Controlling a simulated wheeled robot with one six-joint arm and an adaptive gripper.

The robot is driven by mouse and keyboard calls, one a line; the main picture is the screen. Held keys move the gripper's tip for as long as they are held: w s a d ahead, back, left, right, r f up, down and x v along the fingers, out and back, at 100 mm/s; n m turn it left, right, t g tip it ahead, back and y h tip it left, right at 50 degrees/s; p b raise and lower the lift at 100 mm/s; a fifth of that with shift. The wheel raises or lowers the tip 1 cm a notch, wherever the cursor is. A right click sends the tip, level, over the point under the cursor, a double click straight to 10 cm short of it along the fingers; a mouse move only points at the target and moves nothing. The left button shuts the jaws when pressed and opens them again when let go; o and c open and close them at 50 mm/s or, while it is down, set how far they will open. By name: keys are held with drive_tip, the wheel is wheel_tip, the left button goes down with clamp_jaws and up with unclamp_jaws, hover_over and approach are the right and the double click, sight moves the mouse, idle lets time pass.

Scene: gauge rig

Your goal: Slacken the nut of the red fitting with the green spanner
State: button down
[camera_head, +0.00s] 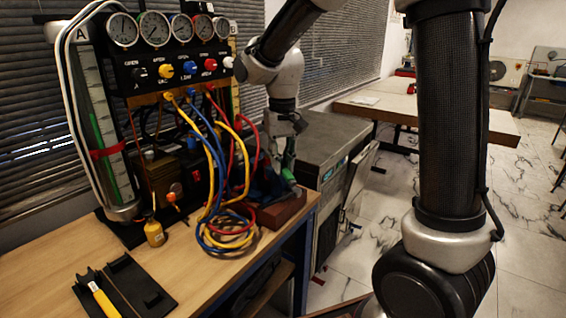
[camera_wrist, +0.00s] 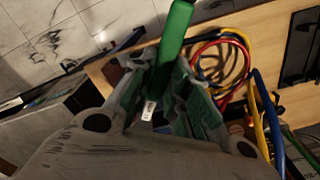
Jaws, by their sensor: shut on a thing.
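My gripper (camera_head: 283,165) is at the right end of the bench, right of the hanging hoses and above a red-brown block (camera_head: 285,211). It is shut on the green spanner (camera_head: 290,177). In the wrist view, the spanner's green handle (camera_wrist: 175,38) sticks up from between the fingers, and a small white label shows between them. The spanner's jaw end is hidden. A red hose (camera_head: 246,150) hangs from the gauge panel below the red knob (camera_head: 209,65). I cannot clearly make out the red fitting or its nut, or whether the spanner touches it.
Yellow, blue and red hoses (camera_head: 228,232) lie coiled on the bench left of my gripper. A black holder (camera_head: 143,285) with a yellow-handled tool (camera_head: 101,298) lies at the front left. A grey cabinet (camera_head: 325,140) stands close behind my gripper.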

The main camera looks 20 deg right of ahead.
drive_tip(key=shift+w, duration=0.25)
drive_tip(key=c, duration=2)
unclamp_jaws()
clamp_jaws()
drive_tip(key=shift+d, duration=0.1)
drive_tip(key=shift+w+d+n, duration=0.2)
drive_tip(key=shift+d+n, duration=1.05)
drive_tip(key=shift+n, duration=0.05)
drive_tip(key=shift+w+d+n, duration=0.2)
drive_tip(key=shift+d+n, duration=0.3)
drive_tip(key=shift+n, duration=0.05)
drive_tip(key=shift+w+d+n, duration=0.15)
drive_tip(key=shift+d+n, duration=0.35)
drive_tip(key=shift+n, duration=0.05)
drive_tip(key=shift+s+a+m, duration=0.3)
drive_tip(key=shift+a+m, duration=0.55)
drive_tip(key=shift+m, duration=0.05)
